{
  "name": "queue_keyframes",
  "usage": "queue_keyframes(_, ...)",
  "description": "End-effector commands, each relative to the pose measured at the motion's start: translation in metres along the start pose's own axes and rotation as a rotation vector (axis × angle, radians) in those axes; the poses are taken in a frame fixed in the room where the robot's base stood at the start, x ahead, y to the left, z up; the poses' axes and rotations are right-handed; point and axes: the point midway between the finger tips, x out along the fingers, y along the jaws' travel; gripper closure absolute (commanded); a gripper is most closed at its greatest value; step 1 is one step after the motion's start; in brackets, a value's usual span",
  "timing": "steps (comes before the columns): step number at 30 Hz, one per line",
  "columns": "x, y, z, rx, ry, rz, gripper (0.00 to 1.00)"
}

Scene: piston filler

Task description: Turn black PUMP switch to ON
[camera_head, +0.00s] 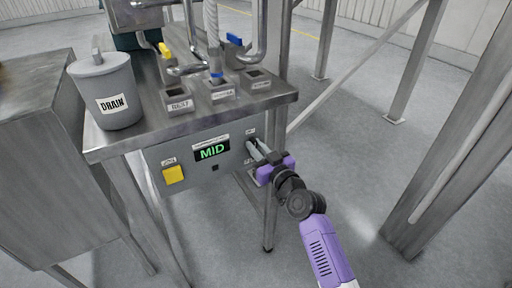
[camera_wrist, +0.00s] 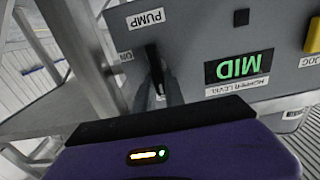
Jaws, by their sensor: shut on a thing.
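The black PUMP switch (camera_wrist: 154,63) is on the right end of the grey control panel (camera_head: 205,178). My gripper (camera_head: 256,148) reaches the panel's right end from the front. In the wrist view its grey fingers (camera_wrist: 158,90) are shut on the switch lever, one on each side. The purple gripper body hides the lower part of that view. The lever's exact angle is hard to tell.
The panel has a green MID display (camera_head: 212,152) and a yellow button (camera_head: 173,175). A DRAIN bucket (camera_head: 106,92) and pipes with yellow (camera_head: 166,51) and blue (camera_head: 235,39) handles stand on the steel table (camera_head: 150,128). A metal post (camera_head: 455,150) stands at right; floor between is clear.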

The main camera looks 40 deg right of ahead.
Motion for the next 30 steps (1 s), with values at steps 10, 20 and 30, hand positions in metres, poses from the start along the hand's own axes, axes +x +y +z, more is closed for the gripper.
queue_keyframes(10,0.000,0.001,0.000,0.049,0.000,0.000,1.00)
queue_keyframes(20,0.000,0.005,0.001,0.281,0.000,0.000,1.00)
queue_keyframes(30,0.000,0.011,0.004,0.604,-0.001,0.001,1.00)
